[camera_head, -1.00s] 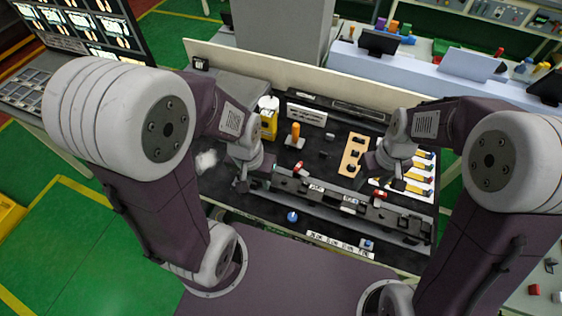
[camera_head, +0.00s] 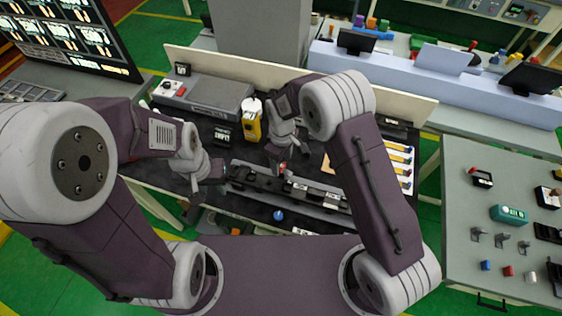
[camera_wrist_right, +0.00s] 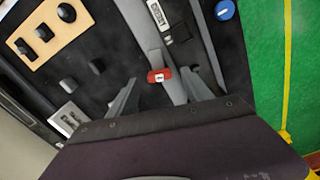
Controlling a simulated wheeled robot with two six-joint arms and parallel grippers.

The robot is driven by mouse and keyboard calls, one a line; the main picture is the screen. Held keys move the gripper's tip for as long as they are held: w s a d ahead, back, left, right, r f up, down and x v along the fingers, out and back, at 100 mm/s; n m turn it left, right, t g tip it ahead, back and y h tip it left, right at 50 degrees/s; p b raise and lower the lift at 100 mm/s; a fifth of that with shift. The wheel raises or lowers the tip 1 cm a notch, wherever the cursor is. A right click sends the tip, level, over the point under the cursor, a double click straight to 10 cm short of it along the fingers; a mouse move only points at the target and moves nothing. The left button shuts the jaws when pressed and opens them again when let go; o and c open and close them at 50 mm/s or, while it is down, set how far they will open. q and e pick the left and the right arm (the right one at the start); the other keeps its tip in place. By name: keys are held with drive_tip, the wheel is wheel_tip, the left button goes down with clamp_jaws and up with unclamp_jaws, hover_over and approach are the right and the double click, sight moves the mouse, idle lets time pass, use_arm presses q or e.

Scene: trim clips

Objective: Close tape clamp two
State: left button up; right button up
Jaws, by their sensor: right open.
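A clamp with a small red tab (camera_head: 281,169) sits on the dark rail (camera_head: 247,180) on the bench; which number it bears I cannot read. The red tab (camera_wrist_right: 158,76) also shows in the right wrist view. My right gripper (camera_head: 283,153) is open above it, and in the wrist view the tab lies between its spread fingers (camera_wrist_right: 160,88), with no grip visible. My left gripper (camera_head: 208,180) hangs near the rail's left end; its finger opening is unclear.
A yellow container (camera_head: 251,123) and a grey box (camera_head: 203,100) stand behind the rail. A blue knob (camera_head: 278,215) is in front of it. A wooden block with black parts (camera_wrist_right: 45,35) lies near my right gripper. A grey table (camera_head: 490,180) with small parts stands at the right.

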wheel_tip(320, 180, down, 2)
clamp_jaws()
idle(0.3)
